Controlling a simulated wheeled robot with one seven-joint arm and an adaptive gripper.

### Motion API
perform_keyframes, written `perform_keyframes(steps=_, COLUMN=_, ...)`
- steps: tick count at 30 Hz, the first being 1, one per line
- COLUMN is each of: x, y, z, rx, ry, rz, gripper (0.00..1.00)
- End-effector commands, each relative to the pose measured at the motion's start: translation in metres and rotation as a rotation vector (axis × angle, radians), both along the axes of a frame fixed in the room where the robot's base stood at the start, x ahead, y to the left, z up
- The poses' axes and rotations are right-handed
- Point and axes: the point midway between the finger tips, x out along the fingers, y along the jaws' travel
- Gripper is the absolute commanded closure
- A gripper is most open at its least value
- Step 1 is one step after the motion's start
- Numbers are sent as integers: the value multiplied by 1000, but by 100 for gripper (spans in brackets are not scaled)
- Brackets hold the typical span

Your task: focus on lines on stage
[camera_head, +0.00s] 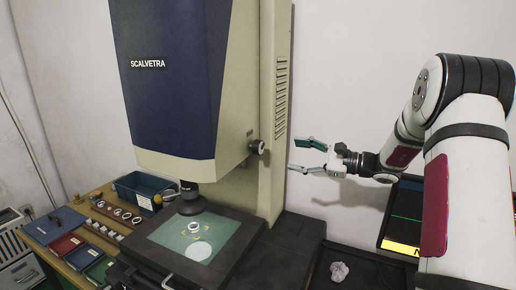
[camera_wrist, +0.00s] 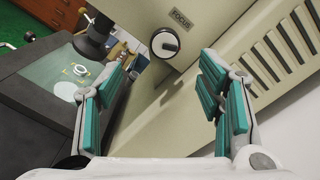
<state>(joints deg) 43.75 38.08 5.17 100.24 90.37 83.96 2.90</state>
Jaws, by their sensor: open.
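My gripper (camera_head: 309,156) is open and empty, to the right of the measuring machine's column in the head view. Its teal fingers frame the wrist view (camera_wrist: 163,110). A focus knob (camera_head: 257,147) sticks out from the column's side. In the wrist view the knob (camera_wrist: 165,43) lies ahead of the fingers under a label reading FOCUS, apart from them. The stage (camera_head: 198,238) has a glass plate with yellow marks and a metal ring (camera_head: 194,227) on it. The lens (camera_head: 190,202) hangs above the stage. The sharpness of the lines cannot be told.
A monitor (camera_head: 407,212) with a green line and a yellow bar stands at the right, partly behind my arm. A wooden bench (camera_head: 83,213) at the left holds several rings, coloured trays and a blue bin (camera_head: 137,190). A crumpled white piece (camera_head: 339,271) lies below my gripper. Vent slots (camera_head: 282,95) mark the column.

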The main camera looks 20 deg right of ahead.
Motion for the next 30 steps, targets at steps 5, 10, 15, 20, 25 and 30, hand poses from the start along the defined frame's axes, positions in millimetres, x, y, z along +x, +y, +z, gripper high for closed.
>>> perform_keyframes(steps=5, x=7, y=-4, z=-2, rx=24, ry=-7, rz=-18, gripper=39)
perform_keyframes(steps=10, x=23, y=15, z=-1, rx=23, ry=-6, rz=-15, gripper=39)
perform_keyframes(steps=15, x=47, y=39, z=-1, rx=22, ry=-6, rz=-15, gripper=39)
perform_keyframes(steps=20, x=69, y=61, z=-1, rx=22, ry=-6, rz=-15, gripper=39)
perform_keyframes(steps=25, x=87, y=79, z=-2, rx=22, ry=-5, rz=-15, gripper=39)
perform_keyframes(steps=30, x=97, y=88, z=-2, rx=21, ry=-5, rz=-17, gripper=39)
